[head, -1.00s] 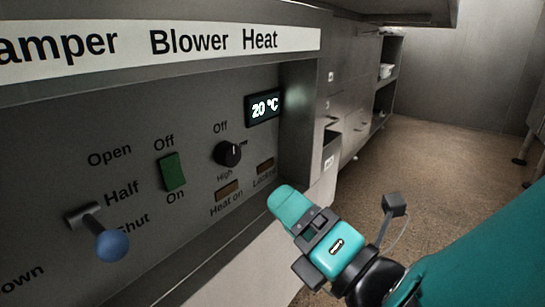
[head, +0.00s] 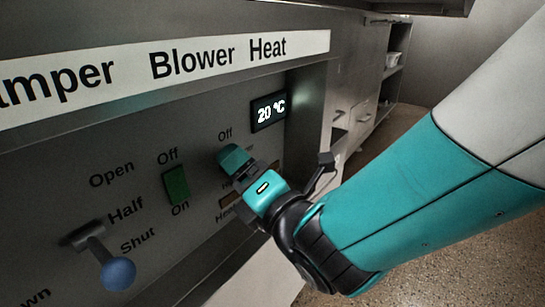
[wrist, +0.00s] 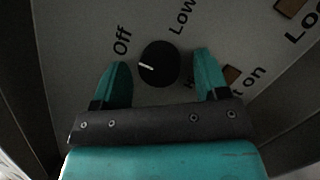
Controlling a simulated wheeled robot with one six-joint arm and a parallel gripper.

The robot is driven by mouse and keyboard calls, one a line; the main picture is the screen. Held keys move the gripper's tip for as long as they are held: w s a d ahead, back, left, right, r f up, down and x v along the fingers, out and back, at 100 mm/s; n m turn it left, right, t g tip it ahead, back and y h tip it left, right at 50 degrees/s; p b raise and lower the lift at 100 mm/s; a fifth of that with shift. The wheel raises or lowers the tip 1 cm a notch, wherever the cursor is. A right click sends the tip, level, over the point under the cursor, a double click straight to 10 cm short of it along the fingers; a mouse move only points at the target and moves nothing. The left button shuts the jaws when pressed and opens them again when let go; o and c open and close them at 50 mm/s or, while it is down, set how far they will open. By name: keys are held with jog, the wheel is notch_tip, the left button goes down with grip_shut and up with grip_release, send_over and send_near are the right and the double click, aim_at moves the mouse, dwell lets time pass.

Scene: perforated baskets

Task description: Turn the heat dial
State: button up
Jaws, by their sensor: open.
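The heat dial (wrist: 160,64) is a round black knob with a white pointer line, on the grey control panel (head: 60,190). In the wrist view its pointer is turned toward the "Off" label. My gripper (wrist: 162,80) is open, with one teal fingertip on each side of the dial. I cannot tell whether the fingers touch it. In the head view my gripper (head: 236,158) covers the dial.
A display (head: 268,110) reads 20 °C above the dial. A green blower switch (head: 176,185) and a damper lever with a blue ball (head: 117,273) are to the left. A raised frame edge (head: 308,118) borders the panel on the right. Open floor (head: 450,260) lies to the right.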

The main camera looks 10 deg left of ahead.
jog(key=c, duration=0.9)
